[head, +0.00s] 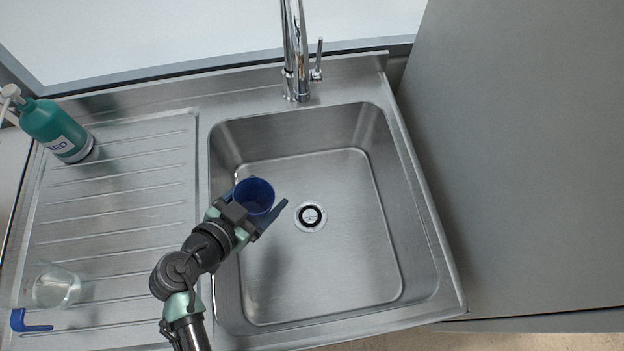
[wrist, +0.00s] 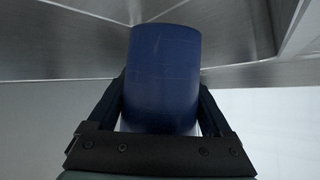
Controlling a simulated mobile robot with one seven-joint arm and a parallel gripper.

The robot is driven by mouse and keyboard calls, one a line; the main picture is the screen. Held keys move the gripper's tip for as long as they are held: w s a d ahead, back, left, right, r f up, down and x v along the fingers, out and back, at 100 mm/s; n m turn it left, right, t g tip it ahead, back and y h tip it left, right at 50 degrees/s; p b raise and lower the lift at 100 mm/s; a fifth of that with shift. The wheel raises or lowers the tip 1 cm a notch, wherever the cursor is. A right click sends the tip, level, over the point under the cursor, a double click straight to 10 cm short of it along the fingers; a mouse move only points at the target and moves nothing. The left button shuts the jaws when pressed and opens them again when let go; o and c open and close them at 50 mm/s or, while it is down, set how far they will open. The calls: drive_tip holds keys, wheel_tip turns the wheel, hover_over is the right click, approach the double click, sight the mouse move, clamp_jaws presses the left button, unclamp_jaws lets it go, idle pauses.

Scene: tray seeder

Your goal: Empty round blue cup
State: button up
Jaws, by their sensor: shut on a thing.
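The round blue cup (head: 254,195) is in my gripper (head: 256,207), over the left part of the sink basin (head: 330,250) in the head view. My gripper is shut on the cup, with one finger on each side of it. In the head view I look into the cup's open top, and its inside looks dark blue; I cannot tell whether anything is in it. In the wrist view the cup (wrist: 165,75) fills the space between the fingers and its outer wall faces the camera.
The drain (head: 310,216) lies right of the cup. A faucet (head: 296,50) stands at the basin's back edge. On the ribbed drainboard (head: 130,215) at left are a green bottle (head: 55,128), a clear container (head: 57,287) and a blue L-shaped piece (head: 30,324). The basin's right side is clear.

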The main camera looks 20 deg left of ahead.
drive_tip(key=shift+w+d+g+p, duration=0.3)
drive_tip(key=shift+g+p, duration=0.2)
drive_tip(key=shift+p, duration=0.4)
drive_tip(key=f+b, duration=0.2)
drive_tip(key=f, duration=0.3)
drive_tip(key=f+m+g+y+b, duration=0.1)
drive_tip(key=f+b, duration=0.2)
drive_tip(key=f, duration=0.2)
drive_tip(key=w+d+f+y+b, duration=0.1)
drive_tip(key=f+b, duration=0.1)
drive_tip(key=f, duration=0.4)
drive_tip(key=shift+d+m+g, duration=0.1)
drive_tip(key=shift+m+g, duration=0.2)
drive_tip(key=shift+g, duration=0.1)
drive_tip(key=shift+w+f+y+p, duration=0.15)
drive_tip(key=shift+y+p, duration=0.15)
drive_tip(key=shift+p, duration=0.15)
drive_tip(key=r+p, duration=0.2)
drive_tip(key=shift+g+p, duration=0.4)
drive_tip(key=shift+f+m+y, duration=0.2)
drive_tip(key=shift+m+y, duration=0.1)
drive_tip(key=shift+g+p, duration=0.3)
drive_tip(key=shift+p, duration=0.2)
drive_tip(key=shift+f, duration=0.1)
drive_tip(key=shift+r+m+g+y+p, duration=0.3)
drive_tip(key=shift+m+g+y+p, duration=0.1)
drive_tip(key=shift+y+p, duration=0.35)
